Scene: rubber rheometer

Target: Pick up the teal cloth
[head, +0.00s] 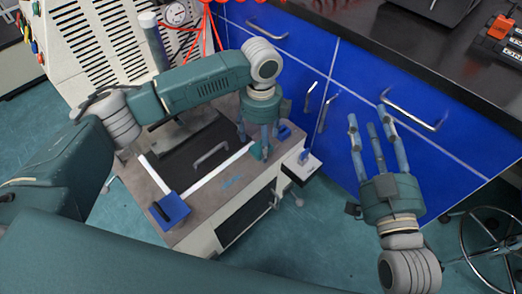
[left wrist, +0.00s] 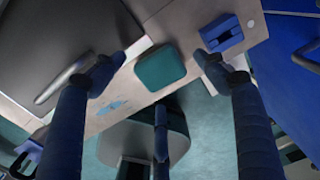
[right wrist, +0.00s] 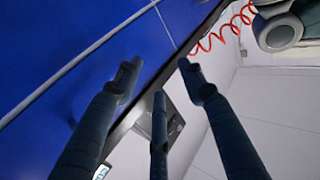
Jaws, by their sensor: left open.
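The teal cloth (left wrist: 160,68) shows in the left wrist view as a small folded pad with rounded corners, lying on the rim of the cart top. In the head view the cloth (head: 256,150) is mostly hidden behind my left fingers. My left gripper (head: 258,146) points down over the cart's right edge, open. In the left wrist view its fingers (left wrist: 158,68) are spread on both sides of the cloth; contact is not visible. My right gripper (head: 368,116) is open and empty, fingers pointing up, in front of the blue cabinets.
The cart top (head: 190,215) carries a dark panel with a handle (head: 211,155) and a blue block (head: 170,210) at its front left corner. Blue cabinets (head: 345,85) with metal handles lie behind. A stool (head: 490,240) is at right.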

